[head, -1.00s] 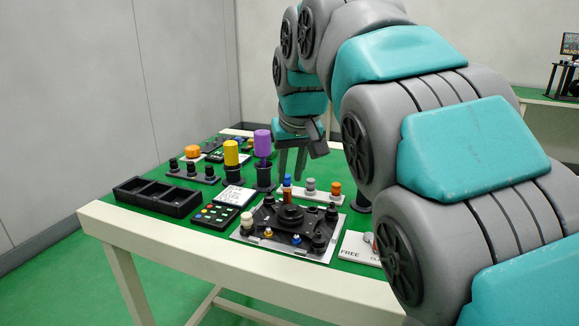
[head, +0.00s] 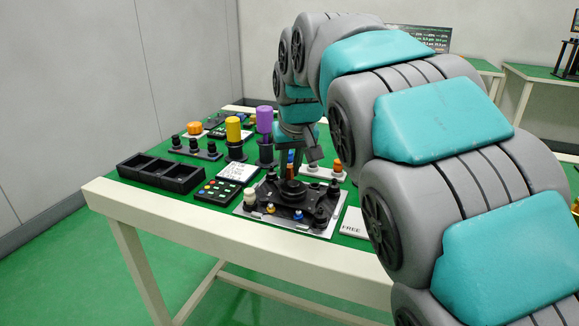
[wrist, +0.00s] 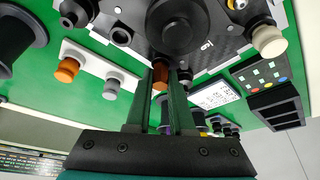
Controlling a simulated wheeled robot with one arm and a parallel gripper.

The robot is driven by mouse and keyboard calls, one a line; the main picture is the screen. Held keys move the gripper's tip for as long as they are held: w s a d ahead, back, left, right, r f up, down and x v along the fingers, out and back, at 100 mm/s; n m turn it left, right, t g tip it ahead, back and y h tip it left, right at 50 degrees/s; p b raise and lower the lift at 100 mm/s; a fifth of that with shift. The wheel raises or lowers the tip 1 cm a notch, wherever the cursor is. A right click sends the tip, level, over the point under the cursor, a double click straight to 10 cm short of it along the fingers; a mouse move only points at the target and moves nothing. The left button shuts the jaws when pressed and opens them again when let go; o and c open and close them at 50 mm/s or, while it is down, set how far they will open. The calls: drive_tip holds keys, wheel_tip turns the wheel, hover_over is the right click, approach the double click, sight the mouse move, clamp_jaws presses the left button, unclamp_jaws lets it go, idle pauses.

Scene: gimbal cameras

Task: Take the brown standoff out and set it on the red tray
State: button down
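The brown standoff (head: 290,170) stands at the back edge of the black fixture (head: 288,190) on its light plate. In the wrist view the brown standoff (wrist: 160,76) shows between the tips of my two fingers. My gripper (wrist: 162,80) is open, with a narrow gap between the fingers; I cannot tell whether they touch the standoff. In the head view my gripper (head: 295,165) points down just behind the fixture, partly hiding the standoff. I cannot make out a red tray in either view.
A strip with an orange knob (wrist: 68,70) and a grey knob (wrist: 110,87) lies close beside my fingers. A white knob (head: 250,196), a button panel (head: 217,191), a black three-compartment bin (head: 160,174) and yellow (head: 233,128) and purple (head: 264,120) cylinders stand to the left.

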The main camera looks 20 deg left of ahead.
sight(290, 166)
drive_tip(key=shift+n+g+y+b, duration=0.3)
drive_tip(key=shift+n+y+b, duration=0.2)
drive_tip(key=shift+n+b, duration=0.8)
drive_tip(key=shift+r+n+p, duration=0.3)
drive_tip(key=shift+r+p, duration=0.35)
drive_tip(key=shift+r, duration=0.1)
drive_tip(key=shift+r+p, duration=0.35)
drive_tip(key=shift+r, duration=0.4)
drive_tip(key=shift+d, duration=0.1)
